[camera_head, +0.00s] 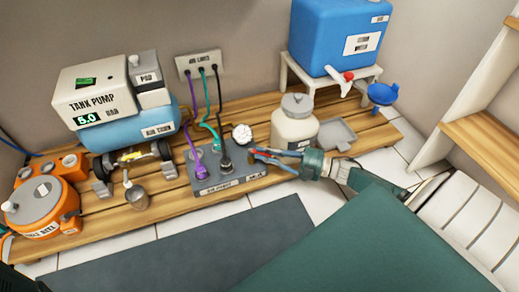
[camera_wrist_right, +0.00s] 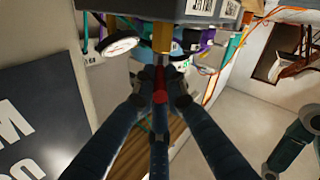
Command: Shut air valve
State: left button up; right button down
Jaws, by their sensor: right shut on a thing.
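The grey air manifold box (camera_head: 225,178) sits on the wooden pallet, with purple, teal and black hoses plugged into its top. My right gripper (camera_head: 258,153) reaches in from the right to the box's right end. In the right wrist view its fingers (camera_wrist_right: 160,86) are shut around a narrow red handle (camera_wrist_right: 160,72), which I take for the air valve. A brass fitting (camera_wrist_right: 162,38) is just beyond the handle, and the box (camera_wrist_right: 210,9) shows at the top. The fingers hide part of the handle, so its angle is unclear.
A white jar (camera_head: 294,128) is close behind my right gripper. The tank pump (camera_head: 95,90), reading 5.0, is at the left, beside an orange pot (camera_head: 38,205). A blue container (camera_head: 335,35) stands at the back right.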

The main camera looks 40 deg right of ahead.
dwell(0.4)
jog(key=c, duration=1.8)
grip_release()
jog(key=shift+r, duration=0.1)
jog(key=shift+o, duration=0.2)
jog(key=shift+s+d, duration=0.1)
jog(key=shift+s, duration=0.05)
jog(key=v, duration=1.1)
jog(key=shift+s+d, duration=0.2)
jog(key=shift+d, duration=0.1)
